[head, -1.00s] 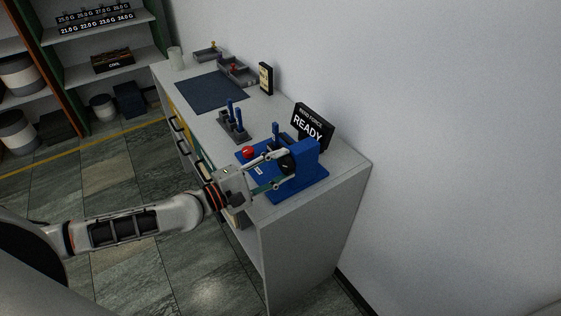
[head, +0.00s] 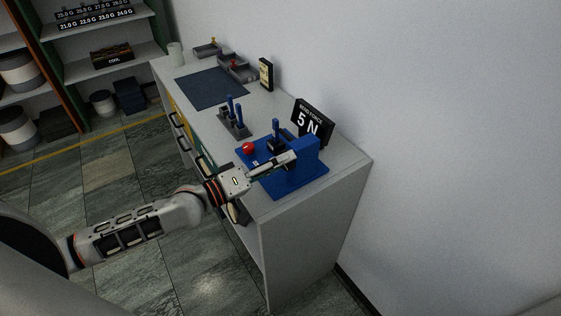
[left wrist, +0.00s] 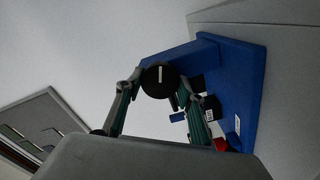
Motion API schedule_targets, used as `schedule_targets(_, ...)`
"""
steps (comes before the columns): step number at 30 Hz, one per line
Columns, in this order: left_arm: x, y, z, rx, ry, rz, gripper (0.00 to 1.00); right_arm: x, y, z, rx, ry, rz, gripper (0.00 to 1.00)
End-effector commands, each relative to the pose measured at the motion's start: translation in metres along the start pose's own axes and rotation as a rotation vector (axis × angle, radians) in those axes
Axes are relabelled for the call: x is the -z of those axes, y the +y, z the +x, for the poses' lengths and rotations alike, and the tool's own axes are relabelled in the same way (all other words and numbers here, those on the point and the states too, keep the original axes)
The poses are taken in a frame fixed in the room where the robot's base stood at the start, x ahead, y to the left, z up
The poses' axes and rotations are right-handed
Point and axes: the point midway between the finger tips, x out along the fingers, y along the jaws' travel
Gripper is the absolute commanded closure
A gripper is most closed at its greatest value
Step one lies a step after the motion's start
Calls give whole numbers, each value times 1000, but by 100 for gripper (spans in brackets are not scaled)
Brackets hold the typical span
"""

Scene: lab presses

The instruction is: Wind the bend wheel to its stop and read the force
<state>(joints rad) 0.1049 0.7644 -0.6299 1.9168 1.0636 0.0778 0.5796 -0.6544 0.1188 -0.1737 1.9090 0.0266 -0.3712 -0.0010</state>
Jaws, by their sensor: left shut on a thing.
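The bend press (head: 305,172) is a blue machine on a blue base at the near end of the bench. Its bend wheel (left wrist: 159,79), a round black knob with a white mark, shows in the left wrist view between my fingers; the mark stands close to upright there. My left gripper (head: 288,160) is shut on the wheel and hides most of it in the head view. The black display (head: 313,121) behind the press reads "BEND FORCE 5 N". A red button (head: 248,148) sits on the base. My right gripper is in neither view.
A grey rack (head: 235,128) with blue upright pieces stands beside the press. Farther along are a dark mat (head: 212,88), grey trays (head: 238,70), a small black-framed device (head: 266,75) and a pale cup (head: 175,54). The wall (head: 430,120) runs close behind the bench.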

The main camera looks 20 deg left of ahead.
Motion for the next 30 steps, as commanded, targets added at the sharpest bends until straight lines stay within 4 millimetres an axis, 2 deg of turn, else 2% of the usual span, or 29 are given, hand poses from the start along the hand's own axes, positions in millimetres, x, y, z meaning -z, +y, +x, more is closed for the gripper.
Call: schedule_targets(30, -3, -1, 0, 1, -5, 964, 84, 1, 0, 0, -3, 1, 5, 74)
